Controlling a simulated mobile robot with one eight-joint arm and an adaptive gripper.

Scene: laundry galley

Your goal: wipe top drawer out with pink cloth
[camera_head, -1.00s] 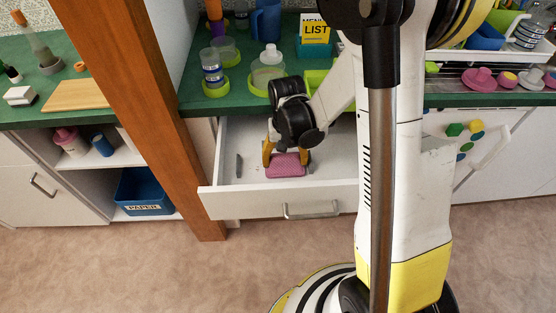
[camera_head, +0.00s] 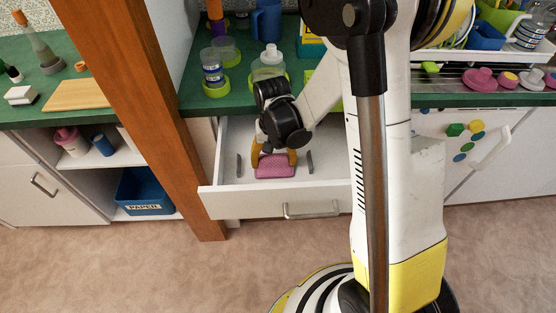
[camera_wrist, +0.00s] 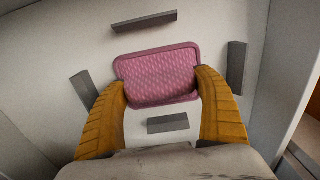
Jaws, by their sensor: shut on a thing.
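The top drawer (camera_head: 206,195) is pulled open below the green counter. The pink cloth (camera_head: 275,167) is a rounded, quilted pad inside it, near the front. My gripper (camera_head: 274,158) reaches down into the drawer, its two yellow fingers on either side of the cloth. In the wrist view the pink cloth (camera_wrist: 158,75) sits between the fingertips of my gripper (camera_wrist: 162,88), shut on its sides. Several dark grey bars (camera_wrist: 236,66) stand out around the cloth on the white drawer surface. I cannot tell whether the cloth touches the floor of the drawer.
A wooden post (camera_head: 165,130) stands just left of the drawer. Jars and a bottle (camera_head: 268,65) stand on the counter (camera_head: 225,108) above it. A blue paper bin (camera_head: 143,192) is on the low shelf at left.

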